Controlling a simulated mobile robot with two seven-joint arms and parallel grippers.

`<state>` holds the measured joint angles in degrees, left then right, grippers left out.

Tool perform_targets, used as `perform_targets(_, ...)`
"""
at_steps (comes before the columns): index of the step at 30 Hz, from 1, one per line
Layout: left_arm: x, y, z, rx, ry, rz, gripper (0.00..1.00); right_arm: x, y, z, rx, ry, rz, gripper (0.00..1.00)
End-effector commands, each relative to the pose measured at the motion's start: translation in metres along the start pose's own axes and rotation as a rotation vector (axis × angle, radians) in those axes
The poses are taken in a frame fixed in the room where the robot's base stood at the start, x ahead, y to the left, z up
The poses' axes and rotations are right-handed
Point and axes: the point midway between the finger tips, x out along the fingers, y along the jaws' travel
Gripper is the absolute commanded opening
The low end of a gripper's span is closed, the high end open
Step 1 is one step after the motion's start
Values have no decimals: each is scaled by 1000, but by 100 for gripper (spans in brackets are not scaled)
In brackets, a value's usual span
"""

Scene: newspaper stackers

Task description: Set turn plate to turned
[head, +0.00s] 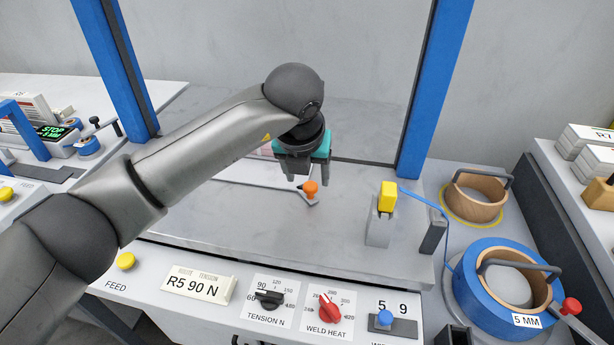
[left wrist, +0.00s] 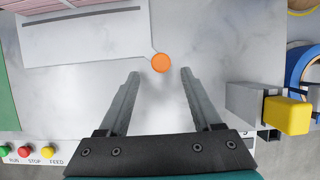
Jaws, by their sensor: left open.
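The turn plate (head: 253,181) looks like a flat pale plate on the metal table, mostly hidden by my arm. An orange knob (head: 310,187) stands at its right end on a thin arm. In the left wrist view the plate (left wrist: 85,42) is at upper left, with the orange knob (left wrist: 160,63) at its corner. My left gripper (head: 308,179) is open above the table, close to the knob. In the left wrist view the knob appears centred between and just beyond the fingertips (left wrist: 160,74). I cannot tell the height gap. My right gripper is not in view.
A grey post with a yellow block (head: 388,197) stands right of the knob. Blue uprights (head: 435,85) flank the table. The front panel has a black tension dial (head: 269,300) and a red weld heat dial (head: 330,308). A blue strap reel (head: 483,300) is at right.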

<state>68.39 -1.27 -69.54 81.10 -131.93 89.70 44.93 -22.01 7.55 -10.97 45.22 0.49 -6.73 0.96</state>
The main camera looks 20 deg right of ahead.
Motion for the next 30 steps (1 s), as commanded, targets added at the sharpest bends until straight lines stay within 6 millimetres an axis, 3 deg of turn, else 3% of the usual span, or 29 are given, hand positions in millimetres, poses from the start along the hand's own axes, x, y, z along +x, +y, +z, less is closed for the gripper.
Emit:
perform_targets(9,-38,2,-2,0,-8,-3,66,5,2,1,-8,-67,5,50)
perform_targets(25,-43,2,-3,-2,-6,-3,66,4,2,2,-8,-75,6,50)
perform_targets(30,-60,2,4,-2,-7,-3,66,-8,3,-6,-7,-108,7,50)
